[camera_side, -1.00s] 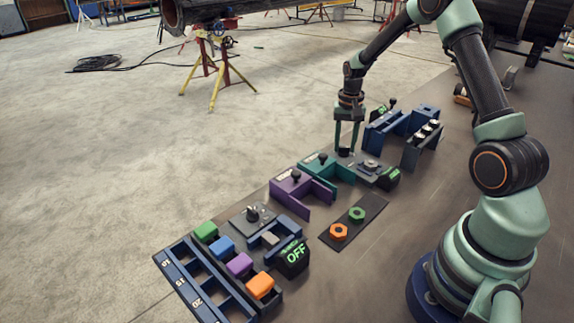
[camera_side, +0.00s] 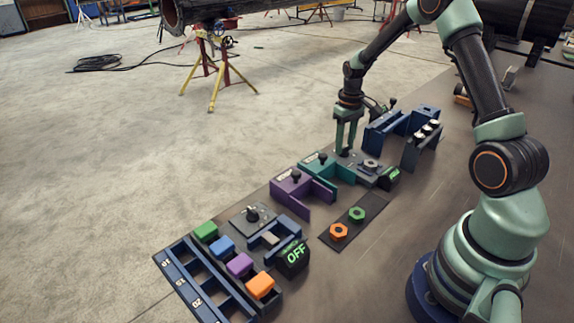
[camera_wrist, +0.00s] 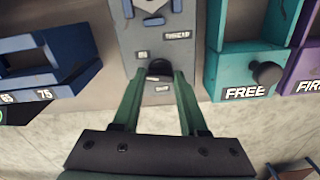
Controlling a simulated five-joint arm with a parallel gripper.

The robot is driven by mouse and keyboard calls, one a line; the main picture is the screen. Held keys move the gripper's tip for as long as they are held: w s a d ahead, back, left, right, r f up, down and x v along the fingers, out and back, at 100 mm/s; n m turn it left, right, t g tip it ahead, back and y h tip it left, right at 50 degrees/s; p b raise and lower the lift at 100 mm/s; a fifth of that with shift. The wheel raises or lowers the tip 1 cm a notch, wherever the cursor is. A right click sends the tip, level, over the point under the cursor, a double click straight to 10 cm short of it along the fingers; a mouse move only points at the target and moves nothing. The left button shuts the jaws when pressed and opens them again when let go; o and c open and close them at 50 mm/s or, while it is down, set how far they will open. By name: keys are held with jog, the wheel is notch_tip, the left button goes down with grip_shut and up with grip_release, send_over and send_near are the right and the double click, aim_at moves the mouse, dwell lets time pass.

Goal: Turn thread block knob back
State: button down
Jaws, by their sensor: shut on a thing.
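The thread block is a grey plate (camera_side: 364,178) with a hex-shaped piece on it, between the teal block and the blue blocks in the side view. In the wrist view its grey face (camera_wrist: 125,36) runs up the middle, with small white labels. Its dark round knob (camera_wrist: 158,68) is at the near end of the plate. My gripper (camera_wrist: 159,73) reaches down over this end, one green finger on each side of the knob, and is shut on it. In the side view my gripper (camera_side: 345,150) points straight down there, and the fingers mostly hide the knob.
A teal block (camera_wrist: 232,75) with a black knob and a "FREE" label stands close on the right in the wrist view; a blue block (camera_wrist: 45,65) is on the left. A small green-lit display (camera_side: 390,178) sits beside the plate. Purple block (camera_side: 300,195) and nuts lie nearer.

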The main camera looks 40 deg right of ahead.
aim_at(345, 147)
jog(key=shift+n, duration=1.1)
jog(key=shift+r, duration=0.1)
jog(key=shift+c, duration=2.2)
grip_release()
notch_tip(345, 147, up, 12)
